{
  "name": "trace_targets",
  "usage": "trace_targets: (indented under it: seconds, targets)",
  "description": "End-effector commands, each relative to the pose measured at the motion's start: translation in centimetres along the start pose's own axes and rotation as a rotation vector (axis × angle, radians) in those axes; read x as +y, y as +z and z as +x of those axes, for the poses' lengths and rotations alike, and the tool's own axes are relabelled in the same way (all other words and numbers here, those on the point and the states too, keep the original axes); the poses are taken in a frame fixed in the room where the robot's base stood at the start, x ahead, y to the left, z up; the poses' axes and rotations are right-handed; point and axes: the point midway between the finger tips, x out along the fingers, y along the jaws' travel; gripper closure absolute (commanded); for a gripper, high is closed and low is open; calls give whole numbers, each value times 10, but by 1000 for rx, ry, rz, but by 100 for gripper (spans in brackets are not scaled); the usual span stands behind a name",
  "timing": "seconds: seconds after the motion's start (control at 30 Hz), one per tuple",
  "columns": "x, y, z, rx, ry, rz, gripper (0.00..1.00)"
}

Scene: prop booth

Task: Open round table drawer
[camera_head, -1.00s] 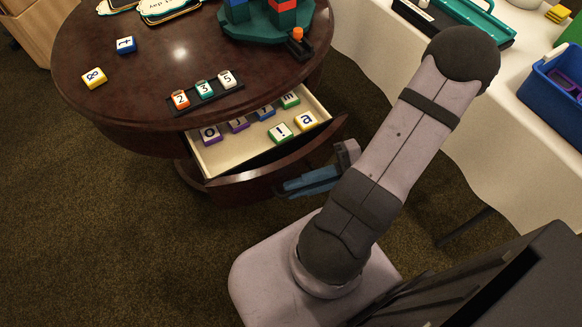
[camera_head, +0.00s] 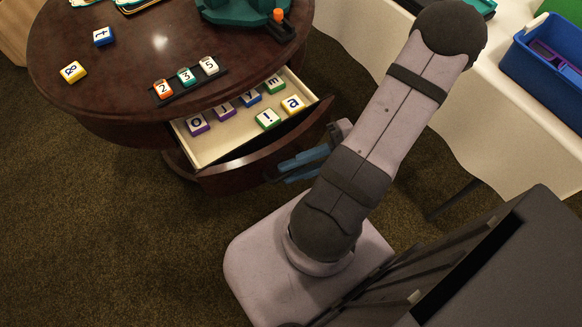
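The round table (camera_head: 110,68) is dark polished wood, at the upper left. Its drawer (camera_head: 225,168) stands pulled out on the near side, with a curved dark front and a cream interior. Several letter tiles, such as a green "!" tile (camera_head: 267,118), lie in it. My gripper (camera_head: 275,174) has blue fingers and is low beside the right part of the drawer front, on its outer side. Whether it touches the front, holds a handle, or has a gap between its fingers is not clear. No handle shows.
On the tabletop are number tiles on a black rack (camera_head: 187,92), loose tiles and a green stand (camera_head: 225,14). A white-clothed table (camera_head: 500,120) with a blue bin (camera_head: 540,75) is at right. Carpet (camera_head: 90,230) in front of the drawer, at lower left, is clear.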

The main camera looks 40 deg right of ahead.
Motion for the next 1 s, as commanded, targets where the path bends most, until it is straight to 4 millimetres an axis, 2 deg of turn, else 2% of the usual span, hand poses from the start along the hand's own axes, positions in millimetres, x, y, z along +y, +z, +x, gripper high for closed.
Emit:
trace_targets:
  seconds: [0.3, 0.43, 0.8, 0.83, 0.87, 1.0]
  targets:
    - [0, 0, -44, 2, 0, 1, 83]
    - [0, 0, -56, 0, 0, 1, 83]
    - [0, 1, -63, -2, 0, 1, 83]
    - [0, 1, -62, -2, 0, 1, 81]
    - [0, 1, -62, -2, 0, 1, 73]
    - [-3, 3, -60, -9, 7, 16, 72]
